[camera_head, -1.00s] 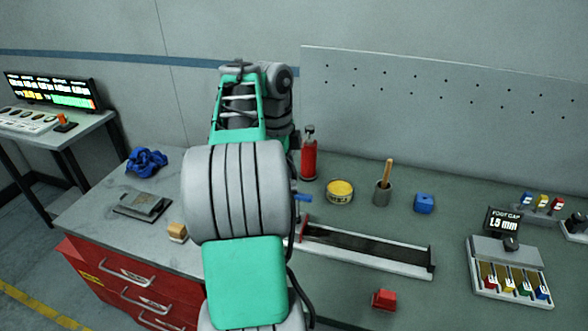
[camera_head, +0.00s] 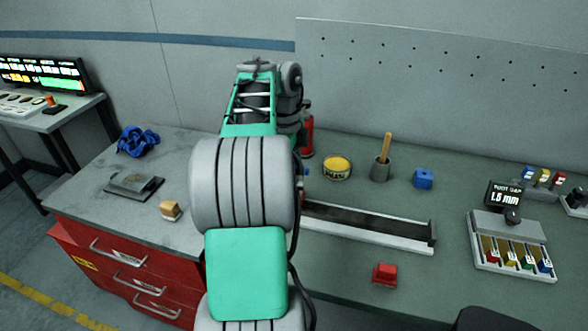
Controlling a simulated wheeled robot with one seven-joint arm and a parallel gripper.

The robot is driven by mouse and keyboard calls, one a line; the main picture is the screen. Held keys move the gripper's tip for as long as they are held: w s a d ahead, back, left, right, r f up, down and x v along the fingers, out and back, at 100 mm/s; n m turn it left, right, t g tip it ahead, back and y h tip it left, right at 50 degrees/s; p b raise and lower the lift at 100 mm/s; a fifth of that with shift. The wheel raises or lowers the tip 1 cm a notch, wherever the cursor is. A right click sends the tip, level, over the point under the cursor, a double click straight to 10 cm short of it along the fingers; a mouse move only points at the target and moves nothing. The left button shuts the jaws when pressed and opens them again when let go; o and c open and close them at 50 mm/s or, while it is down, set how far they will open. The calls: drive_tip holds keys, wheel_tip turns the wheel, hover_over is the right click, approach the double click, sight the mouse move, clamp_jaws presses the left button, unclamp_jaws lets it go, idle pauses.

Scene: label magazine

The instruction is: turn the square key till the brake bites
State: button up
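A long dark channel with pale rails (camera_head: 380,239), which looks like the label magazine, lies on the bench right of my arm. My arm hides its left end. A small bit of blue shows at the arm's right edge there; I cannot tell whether it is the square key. A small display (camera_head: 505,197) reads "FOOT GAP" and about 1.6 mm; the last digit is blurred. My gripper is not in view, and my thick grey and green arm links fill the middle of the view.
A red block (camera_head: 384,274) sits in front of the channel. Behind it stand a yellow tin (camera_head: 337,168), a grey pot (camera_head: 381,171) with a wooden handle, a blue block (camera_head: 423,179) and a partly hidden red bottle (camera_head: 307,138). A tray (camera_head: 515,266) of coloured pieces lies right.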

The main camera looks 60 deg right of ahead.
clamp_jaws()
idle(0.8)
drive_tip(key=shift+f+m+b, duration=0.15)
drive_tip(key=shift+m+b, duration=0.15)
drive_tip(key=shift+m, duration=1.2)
